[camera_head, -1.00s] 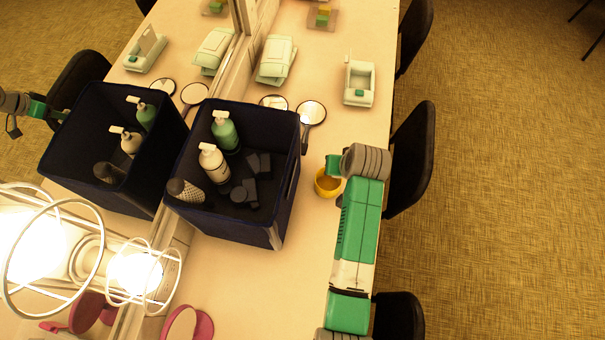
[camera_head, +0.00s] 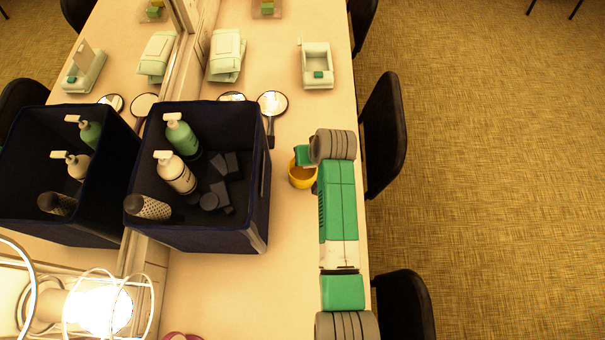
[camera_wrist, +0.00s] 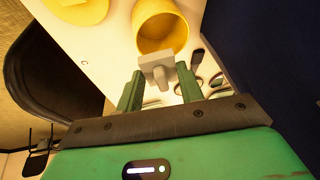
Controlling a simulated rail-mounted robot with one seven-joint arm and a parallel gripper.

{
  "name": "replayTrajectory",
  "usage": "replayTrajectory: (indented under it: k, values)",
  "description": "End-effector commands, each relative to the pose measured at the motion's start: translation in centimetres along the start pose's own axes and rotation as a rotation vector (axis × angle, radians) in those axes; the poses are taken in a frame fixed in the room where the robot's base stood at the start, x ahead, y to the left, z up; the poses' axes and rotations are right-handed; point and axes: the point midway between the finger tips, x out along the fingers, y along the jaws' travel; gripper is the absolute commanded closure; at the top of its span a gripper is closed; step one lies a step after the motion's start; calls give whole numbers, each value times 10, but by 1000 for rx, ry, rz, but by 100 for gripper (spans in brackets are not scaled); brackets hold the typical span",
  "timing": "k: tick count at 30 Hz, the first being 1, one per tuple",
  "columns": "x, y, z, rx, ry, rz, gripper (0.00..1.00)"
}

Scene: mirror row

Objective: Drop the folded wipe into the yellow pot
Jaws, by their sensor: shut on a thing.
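The yellow pot (camera_head: 302,178) stands on the counter right of the dark bin, partly hidden by my arm in the head view. In the wrist view the yellow pot (camera_wrist: 183,30) shows its open mouth towards my fingers. My gripper (camera_wrist: 159,84) is shut on the folded wipe (camera_wrist: 157,63), a small pale grey piece between the two green fingers. The wipe overlaps the lower rim of the pot in that view; I cannot tell its height over it. In the head view my gripper (camera_head: 304,156) is at the pot's far side, and the wipe is hidden.
A dark bin (camera_head: 262,225) holds pump bottles, a brush and dark blocks. A hand mirror (camera_head: 271,104) lies behind the pot. A round yellow thing (camera_wrist: 78,8) sits beside the pot. A mirror at left repeats the bin. Chairs (camera_head: 384,135) line the counter's right edge.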

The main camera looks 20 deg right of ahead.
Motion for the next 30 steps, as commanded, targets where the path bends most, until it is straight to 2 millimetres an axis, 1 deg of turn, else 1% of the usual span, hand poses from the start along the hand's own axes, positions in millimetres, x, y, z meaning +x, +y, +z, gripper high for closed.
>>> replayTrajectory:
  k: [3, 4, 7, 8, 15, 17, 20, 24, 27, 30]
  values:
    - [-2, 0, -1, 0, 0, 0, 84]
    - [-2, 0, -1, 0, 0, 0, 61]
    - [-2, 0, -1, 0, 0, 0, 41]
    - [-2, 0, -1, 0, 0, 0, 37]
    - [-2, 0, -1, 0, 0, 0, 37]
    - [-5, 0, -1, 0, 2, 0, 37]
    - [-21, 0, -2, 0, 4, 0, 37]
    - [-51, 0, -2, 1, 5, 1, 37]
    - [-67, 0, -1, 1, 3, 0, 37]
    - [-76, 0, -1, 0, 2, 0, 37]
